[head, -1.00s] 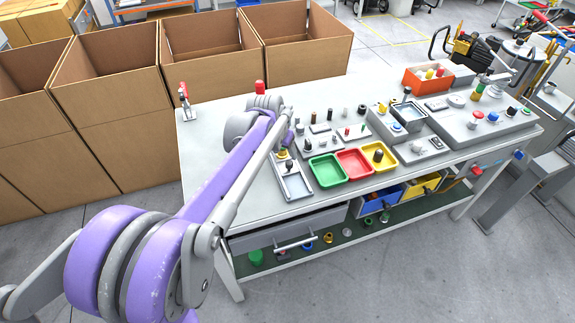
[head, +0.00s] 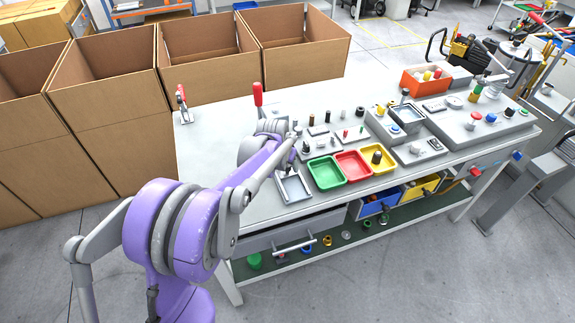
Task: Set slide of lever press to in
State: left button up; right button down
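I cannot tell for sure which fixture is the lever press. A red-handled lever (head: 258,94) stands upright at the table's back edge, its base hidden behind my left arm. A grey shallow tray (head: 293,188) with a dark knob above it lies at the front, just past my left wrist. Whether this tray is the slide, and whether it is in or out, I cannot make out. My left gripper (head: 292,150) is at the arm's far end, over the table near the tray; its fingers are too small and covered to read. My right gripper is out of view.
Green (head: 326,173), red (head: 353,166) and yellow (head: 377,159) bins sit right of the tray. A red clamp (head: 182,104) stands at the back left corner. Fixtures crowd the table's right half. Cardboard boxes (head: 207,75) stand behind. The table's left part is mostly clear.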

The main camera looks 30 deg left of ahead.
pick_arm(q)
grip_shut()
dwell(1.2)
